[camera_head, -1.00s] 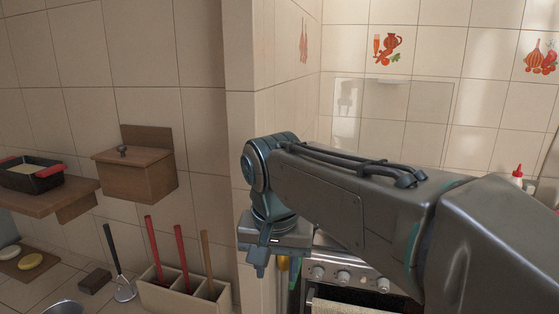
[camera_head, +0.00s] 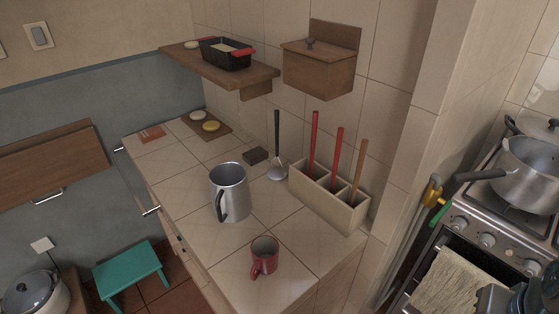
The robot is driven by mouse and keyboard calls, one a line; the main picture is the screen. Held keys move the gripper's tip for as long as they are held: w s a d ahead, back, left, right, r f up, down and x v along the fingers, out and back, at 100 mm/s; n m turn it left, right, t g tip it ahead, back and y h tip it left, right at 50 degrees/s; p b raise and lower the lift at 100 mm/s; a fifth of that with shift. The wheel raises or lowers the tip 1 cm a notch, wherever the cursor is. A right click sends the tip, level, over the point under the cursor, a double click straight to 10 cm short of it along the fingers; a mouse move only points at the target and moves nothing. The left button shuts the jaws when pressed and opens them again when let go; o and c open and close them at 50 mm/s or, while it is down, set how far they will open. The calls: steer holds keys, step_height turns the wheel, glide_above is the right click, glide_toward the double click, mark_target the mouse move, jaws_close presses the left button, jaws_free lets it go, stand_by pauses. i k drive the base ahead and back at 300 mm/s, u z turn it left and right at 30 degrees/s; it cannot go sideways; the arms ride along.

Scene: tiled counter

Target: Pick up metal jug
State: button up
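The metal jug (camera_head: 232,187) stands upright on the tiled counter (camera_head: 180,185), near the middle of the head view. It is a tall silver cylinder with an open top, and its dark handle faces the front. Nothing touches it. Part of my arm (camera_head: 510,300) shows at the bottom right corner, far from the jug. My gripper's fingers are not visible.
A red mug (camera_head: 264,256) stands in front of the jug. A utensil box (camera_head: 335,203) is to its right and a dark block (camera_head: 255,155) behind it. A wooden shelf (camera_head: 262,77) and wall box (camera_head: 318,75) overhang the back. A stove (camera_head: 485,228) is at right.

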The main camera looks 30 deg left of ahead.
mark_target(232, 201)
steer(key=u, duration=2.4)
steer(key=k, duration=0.3)
steer(key=u, duration=1.05)
